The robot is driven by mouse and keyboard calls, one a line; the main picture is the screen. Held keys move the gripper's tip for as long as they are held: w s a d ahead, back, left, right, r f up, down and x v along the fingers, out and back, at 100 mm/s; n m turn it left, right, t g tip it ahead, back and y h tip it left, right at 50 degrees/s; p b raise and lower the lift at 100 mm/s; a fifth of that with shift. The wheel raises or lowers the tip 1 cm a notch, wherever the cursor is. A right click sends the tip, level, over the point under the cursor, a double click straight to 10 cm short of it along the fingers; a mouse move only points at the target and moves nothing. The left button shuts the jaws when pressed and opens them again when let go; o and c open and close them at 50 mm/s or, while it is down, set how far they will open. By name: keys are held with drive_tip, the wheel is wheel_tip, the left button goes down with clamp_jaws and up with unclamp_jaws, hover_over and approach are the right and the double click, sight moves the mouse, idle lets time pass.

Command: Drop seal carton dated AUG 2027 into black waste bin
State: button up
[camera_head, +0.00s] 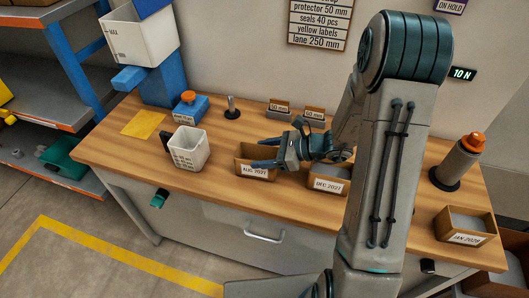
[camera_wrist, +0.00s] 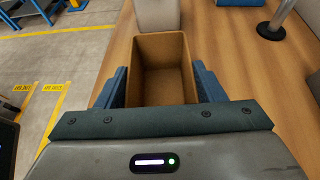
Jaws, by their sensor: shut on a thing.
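The open brown carton labelled AUG 2027 (camera_head: 254,172) is at the middle of the wooden bench in the head view. My gripper (camera_head: 268,152) reaches it from the right and is shut on it. In the wrist view the carton (camera_wrist: 163,58) sits between the two blue fingers, one along each side, and its inside looks empty. I cannot tell whether its base touches the bench. I cannot make out the black waste bin for certain in either view.
A carton labelled DEC 2027 (camera_head: 329,186) stands just right of the held one. A white basket (camera_head: 189,149) stands to its left. A JAN 2028 carton (camera_head: 466,226) and an orange-topped cylinder (camera_head: 456,163) are at the right. The bench's front edge is close.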

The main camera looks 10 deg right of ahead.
drive_tip(key=shift+f, duration=0.1)
drive_tip(key=shift+f, duration=0.15)
drive_tip(key=o, duration=1.7)
drive_tip(key=shift+c, duration=0.2)
drive_tip(key=r+b+v, duration=0.1)
drive_tip(key=b+v, duration=0.1)
drive_tip(key=v, duration=1.2)
drive_tip(key=s+a+r+n+g+h, duration=0.2)
drive_tip(key=s+a+n+g+h, duration=0.3)
drive_tip(key=s+n, duration=0.5)
drive_tip(key=s+d+r+n+t+h, duration=0.2)
drive_tip(key=n+h, duration=0.5)
drive_tip(key=n, duration=0.4)
drive_tip(key=s+r+t, duration=0.1)
drive_tip(key=s+t, duration=0.1)
drive_tip(key=s, duration=0.1)
drive_tip(key=shift+d+r+h, duration=0.2)
drive_tip(key=shift+r+h, duration=0.2)
